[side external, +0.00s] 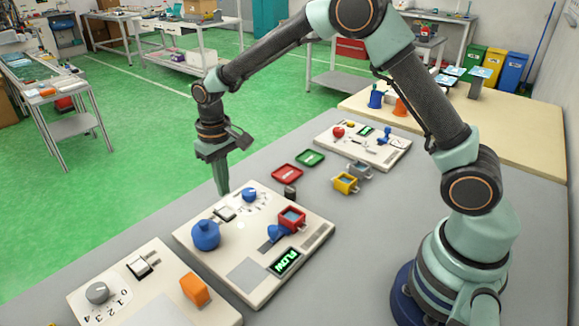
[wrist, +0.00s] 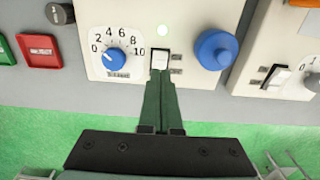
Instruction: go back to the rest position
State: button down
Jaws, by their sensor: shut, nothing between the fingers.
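My gripper (side external: 222,192) is shut and empty, pointing down at the far edge of the middle control panel (side external: 250,272). In the wrist view the closed fingers of my gripper (wrist: 160,76) end right at the white rocker switch (wrist: 160,59); I cannot tell whether they touch it. The switch also shows in the side view (side external: 225,213), just below the fingertips. The blue dial (wrist: 115,61) is left of the fingers and the round blue button (wrist: 215,49) is right of them. A small lamp above the switch is pale green.
The panel also carries a red-framed box (side external: 291,219) and a green-lit display (side external: 286,261). A panel with an orange block (side external: 195,289) stands in front. Red (side external: 287,172) and green (side external: 310,158) trays and a yellow box (side external: 345,183) lie behind. The air above the table is open.

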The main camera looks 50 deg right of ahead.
jog(key=shift+r, duration=0.75)
jog(key=shift+r, duration=0.1)
jog(key=s+d+r+t, duration=0.2)
jog(key=s+d+r, duration=0.2)
jog(key=s+r, duration=0.3)
jog(key=s+d+r+t, duration=0.3)
jog(key=s+d+r, duration=0.2)
jog(key=s, duration=0.6)
notch_tip(320, 180, up, 2)
jog(key=shift+s+r+t, duration=0.1)
jog(key=shift+s+t, duration=0.2)
jog(key=shift+s, duration=0.05)
jog(key=shift+d, duration=0.1)
